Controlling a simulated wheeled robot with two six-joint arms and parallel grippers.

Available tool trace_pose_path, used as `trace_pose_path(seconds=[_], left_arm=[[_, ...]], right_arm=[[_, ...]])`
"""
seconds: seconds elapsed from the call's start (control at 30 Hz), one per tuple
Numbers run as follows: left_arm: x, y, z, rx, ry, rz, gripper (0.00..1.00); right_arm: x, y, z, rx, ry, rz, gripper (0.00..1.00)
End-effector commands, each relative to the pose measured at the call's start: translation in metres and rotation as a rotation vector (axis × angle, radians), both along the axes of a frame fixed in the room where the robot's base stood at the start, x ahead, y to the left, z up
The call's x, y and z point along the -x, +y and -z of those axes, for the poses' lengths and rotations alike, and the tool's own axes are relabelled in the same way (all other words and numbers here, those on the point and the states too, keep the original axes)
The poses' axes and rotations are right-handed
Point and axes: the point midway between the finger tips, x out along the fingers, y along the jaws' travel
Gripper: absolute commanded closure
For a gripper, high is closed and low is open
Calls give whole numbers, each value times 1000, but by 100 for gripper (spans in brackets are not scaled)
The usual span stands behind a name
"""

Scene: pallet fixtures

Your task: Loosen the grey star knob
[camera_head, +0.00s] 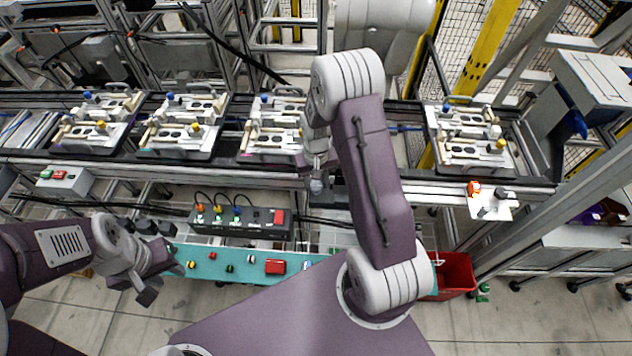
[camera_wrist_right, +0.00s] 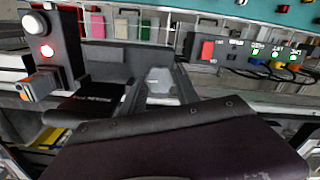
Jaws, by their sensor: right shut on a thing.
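My right gripper (camera_head: 318,178) points down at the front rail of the conveyor line. The grey star knob (camera_wrist_right: 160,82) shows in the right wrist view as a pale grey lobed piece between the fingers. My right gripper (camera_wrist_right: 163,95) is shut on it. In the head view a small grey piece (camera_head: 316,186) at the fingertips seems to be the knob; the hand hides most of its surroundings. The knob's thread and seat are hidden. My left gripper (camera_head: 152,284) hangs empty at the lower left, its fingers apart, near the teal bench's left end.
Several pallet fixtures (camera_head: 180,127) stand along the conveyor. A dark control box (camera_head: 240,224) with cables and a red switch is left of my right gripper. A teal bench (camera_head: 220,277) carries small parts. A box with a red lamp (camera_wrist_right: 46,50) stands close by. A red bin (camera_head: 455,277) is at right.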

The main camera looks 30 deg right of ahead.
Motion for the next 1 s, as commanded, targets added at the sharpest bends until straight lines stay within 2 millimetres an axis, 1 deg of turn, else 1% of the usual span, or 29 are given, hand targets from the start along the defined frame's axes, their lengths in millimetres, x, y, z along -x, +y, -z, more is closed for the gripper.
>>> trace_pose_path(seconds=[0.27,1.0], left_arm=[[0,0,-3,0,0,0,64],[0,0,-8,0,0,0,64]], right_arm=[[0,0,-2,0,0,-209,100],[-2,-1,-2,2,-4,-912,100]])
